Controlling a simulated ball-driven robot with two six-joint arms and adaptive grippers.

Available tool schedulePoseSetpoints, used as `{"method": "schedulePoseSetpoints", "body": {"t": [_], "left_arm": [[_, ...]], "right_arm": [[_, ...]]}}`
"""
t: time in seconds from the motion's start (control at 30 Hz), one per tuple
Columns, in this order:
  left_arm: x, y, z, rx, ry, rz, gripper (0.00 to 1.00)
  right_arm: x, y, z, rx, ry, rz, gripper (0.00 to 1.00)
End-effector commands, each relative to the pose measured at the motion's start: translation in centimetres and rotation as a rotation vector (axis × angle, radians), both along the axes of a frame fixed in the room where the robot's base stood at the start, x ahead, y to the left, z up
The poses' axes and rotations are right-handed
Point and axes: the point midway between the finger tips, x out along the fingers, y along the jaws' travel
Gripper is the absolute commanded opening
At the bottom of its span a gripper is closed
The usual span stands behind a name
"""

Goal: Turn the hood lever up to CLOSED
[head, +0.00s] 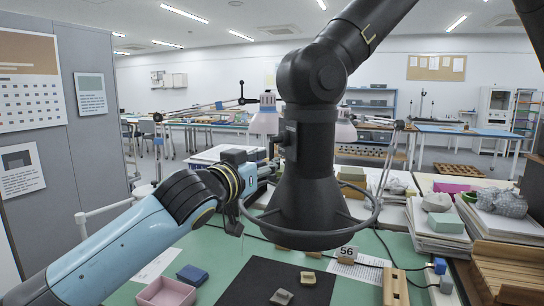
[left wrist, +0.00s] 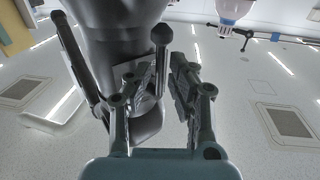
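The black extraction hood (head: 305,195) hangs from a jointed black arm (head: 315,75) in the middle of the head view. A thin ring runs around its lower part. My left gripper (head: 268,170) reaches in from the left to the side of the hood's neck. In the left wrist view, a black lever with a ball knob (left wrist: 161,34) stands between the two fingers of my left gripper (left wrist: 165,75). The fingers are apart, with a gap on the right side of the stem; contact on the left is unclear. I cannot make out the lever in the head view. My right gripper is not in view.
The green table (head: 215,250) below holds a dark mat (head: 255,290) with sherds, a pink tray (head: 165,292), a blue block (head: 192,275) and a "56" card (head: 347,253). Paper stacks and a wooden rack (head: 505,265) stand at right. A grey partition (head: 95,140) is at left.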

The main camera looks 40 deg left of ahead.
Motion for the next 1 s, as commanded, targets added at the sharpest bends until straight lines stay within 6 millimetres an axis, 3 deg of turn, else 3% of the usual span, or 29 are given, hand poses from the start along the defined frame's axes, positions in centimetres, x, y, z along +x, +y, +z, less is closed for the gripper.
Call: {"method": "schedulePoseSetpoints", "body": {"t": [0.2,0.53,0.7,1.0], "left_arm": [[2.5,0.3,0.0,-0.001,0.001,0.0,0.2],[2.9,0.3,0.0,0.001,0.0,-0.001,0.2],[2.8,0.3,0.0,0.001,0.0,-0.001,0.0],[2.8,0.3,-0.1,0.001,0.001,-0.001,0.0]], "right_arm": [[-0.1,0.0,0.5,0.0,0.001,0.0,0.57],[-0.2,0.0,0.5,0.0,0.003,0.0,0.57],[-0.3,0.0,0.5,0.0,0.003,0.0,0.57],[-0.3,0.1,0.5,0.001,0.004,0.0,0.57]]}}
